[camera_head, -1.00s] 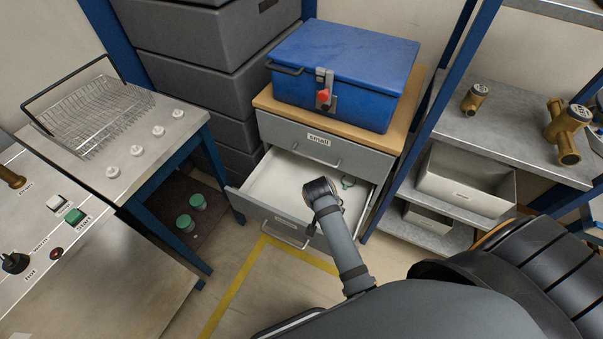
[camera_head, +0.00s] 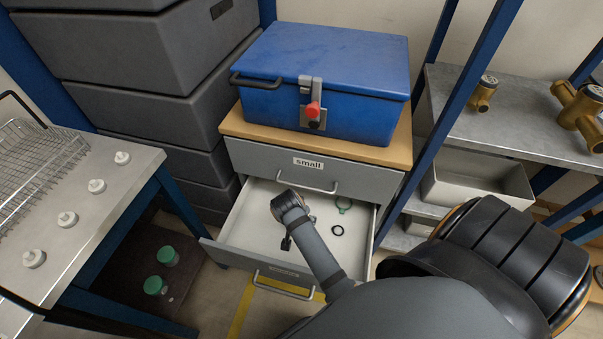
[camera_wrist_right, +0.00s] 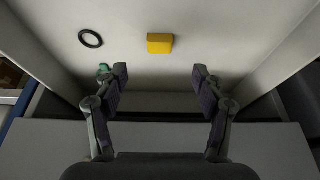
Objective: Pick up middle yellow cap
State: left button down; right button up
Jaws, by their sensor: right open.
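The open drawer (camera_head: 247,237) under the one labelled "small" has a white inside. A yellow cap (camera_wrist_right: 160,43) lies on its floor in the right wrist view, just beyond my right gripper (camera_wrist_right: 160,70) and roughly centred between its fingers. The right gripper is open and empty, and nothing touches the cap. In the head view my right arm reaches into the drawer from the lower right, and the cap cannot be made out there. I see only one yellow cap. My left gripper is not in view.
A black ring (camera_head: 337,230) and a green ring-like piece (camera_head: 344,204) lie in the drawer; the black ring also shows in the wrist view (camera_wrist_right: 90,39). A blue box (camera_head: 335,80) stands on the cabinet. A blue-legged table (camera_head: 110,205) with white knobs is left.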

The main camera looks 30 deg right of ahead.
jog(key=b+x, duration=0.1)
jog(key=x, duration=0.4)
jog(key=shift+d+b+x, duration=0.2)
jog(key=shift+b+x, duration=0.3)
jog(key=shift+x, duration=2.15)
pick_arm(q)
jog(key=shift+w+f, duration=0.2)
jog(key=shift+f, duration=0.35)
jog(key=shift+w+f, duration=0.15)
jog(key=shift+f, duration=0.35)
pick_arm(e)
jog(key=shift+w+r, duration=0.15)
jog(key=c, duration=0.8)
